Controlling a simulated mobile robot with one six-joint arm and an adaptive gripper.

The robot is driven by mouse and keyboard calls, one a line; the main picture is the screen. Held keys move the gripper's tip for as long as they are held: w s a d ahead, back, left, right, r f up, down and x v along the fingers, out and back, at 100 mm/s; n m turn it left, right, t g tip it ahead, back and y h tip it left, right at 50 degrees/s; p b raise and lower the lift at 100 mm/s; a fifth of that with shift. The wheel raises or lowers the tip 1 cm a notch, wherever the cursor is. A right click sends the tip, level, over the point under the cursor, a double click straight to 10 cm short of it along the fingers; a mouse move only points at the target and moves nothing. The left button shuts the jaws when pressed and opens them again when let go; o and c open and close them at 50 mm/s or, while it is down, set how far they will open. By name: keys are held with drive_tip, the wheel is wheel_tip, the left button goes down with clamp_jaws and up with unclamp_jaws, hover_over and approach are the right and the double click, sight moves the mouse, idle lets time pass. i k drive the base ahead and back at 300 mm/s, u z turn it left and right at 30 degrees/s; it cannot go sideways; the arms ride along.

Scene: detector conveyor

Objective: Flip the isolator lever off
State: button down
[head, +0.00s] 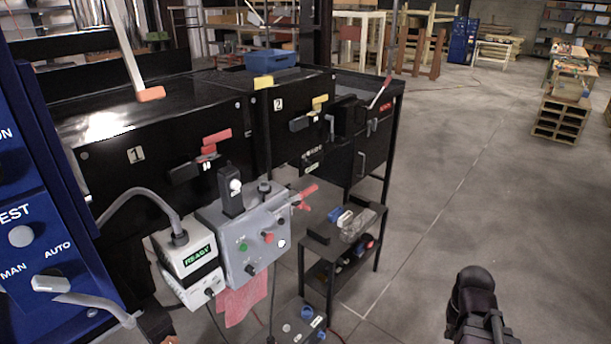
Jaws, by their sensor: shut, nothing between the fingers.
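A grey control box (242,240) hangs in front of the black cabinets at centre left. A red lever (305,193) sticks out from its right side, tilted up to the right, and looks like the isolator lever; no label on it is readable. Cabinet 1 carries a red-handled latch (215,137), and cabinet 2 carries a yellow-handled one (319,101). A dark part of my own arm shows at the bottom right, far from the box. No fingertips of my gripper can be made out.
A white unit with a READY display (190,265) adjoins the grey box, with a hose above it. A blue panel (40,200) stands at the left edge. A low black stand (318,232) holds small items. The floor (440,200) to the right is clear.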

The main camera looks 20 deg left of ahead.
sight(306, 192)
drive_tip(key=u, duration=0.5)
drive_tip(key=i, duration=1)
drive_tip(key=u, duration=0.6)
